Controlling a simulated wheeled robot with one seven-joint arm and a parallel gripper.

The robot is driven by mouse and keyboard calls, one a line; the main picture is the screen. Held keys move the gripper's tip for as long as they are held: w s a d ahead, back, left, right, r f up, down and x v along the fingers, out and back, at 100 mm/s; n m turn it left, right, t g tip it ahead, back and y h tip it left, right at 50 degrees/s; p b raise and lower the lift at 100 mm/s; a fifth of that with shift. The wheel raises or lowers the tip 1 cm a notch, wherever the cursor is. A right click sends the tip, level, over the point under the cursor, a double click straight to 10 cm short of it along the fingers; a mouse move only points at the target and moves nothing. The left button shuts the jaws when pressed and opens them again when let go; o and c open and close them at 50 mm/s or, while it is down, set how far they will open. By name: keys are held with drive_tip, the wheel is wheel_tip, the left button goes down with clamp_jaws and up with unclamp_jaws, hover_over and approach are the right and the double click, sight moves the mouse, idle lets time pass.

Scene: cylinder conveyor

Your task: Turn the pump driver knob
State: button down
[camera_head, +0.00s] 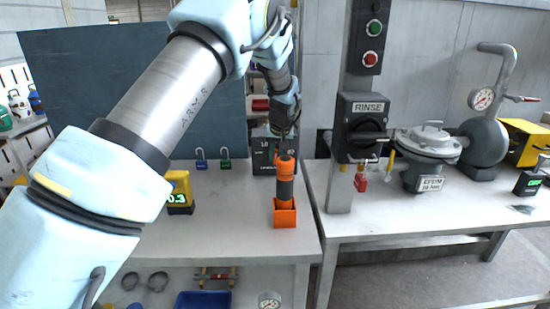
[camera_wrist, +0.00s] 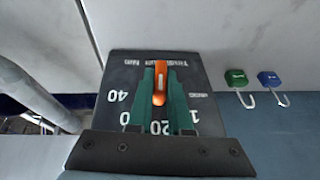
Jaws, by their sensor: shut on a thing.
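The dial unit, a dark box, stands at the back of the left bench in the head view (camera_head: 262,157). In the wrist view its dark face (camera_wrist: 205,75) carries white numbers and lettering, with 40 and 20 readable. An orange pointer knob (camera_wrist: 160,84) sits in the middle of that face. My gripper (camera_wrist: 160,72) has its green fingers on either side of the knob and is shut on it. In the head view my gripper (camera_head: 283,132) reaches down at the box, and the knob cannot be made out there.
An orange-and-black tool (camera_head: 285,180) stands in an orange holder (camera_head: 285,215) in front of the box. A yellow meter (camera_head: 179,190) and two padlocks, blue (camera_head: 201,158) and green (camera_head: 225,158), are to the left. A RINSE switch (camera_head: 367,127) is on a post at the right.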

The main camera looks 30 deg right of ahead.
sight(277, 151)
drive_tip(key=shift+s+d+f+m+t+y+b, duration=0.1)
drive_tip(key=shift+m+t+y+b, duration=0.2)
drive_tip(key=shift+y, duration=0.4)
drive_tip(key=shift+d+m+t+y+b, duration=0.1)
drive_tip(key=shift+t+y+b, duration=0.2)
drive_tip(key=shift+t+y, duration=0.3)
drive_tip(key=shift+y, duration=0.3)
drive_tip(key=c, duration=0.8)
unclamp_jaws()
drive_tip(key=shift+c, duration=0.2)
wheel_tip(277, 151, up, 10)
drive_tip(key=b, duration=0.3)
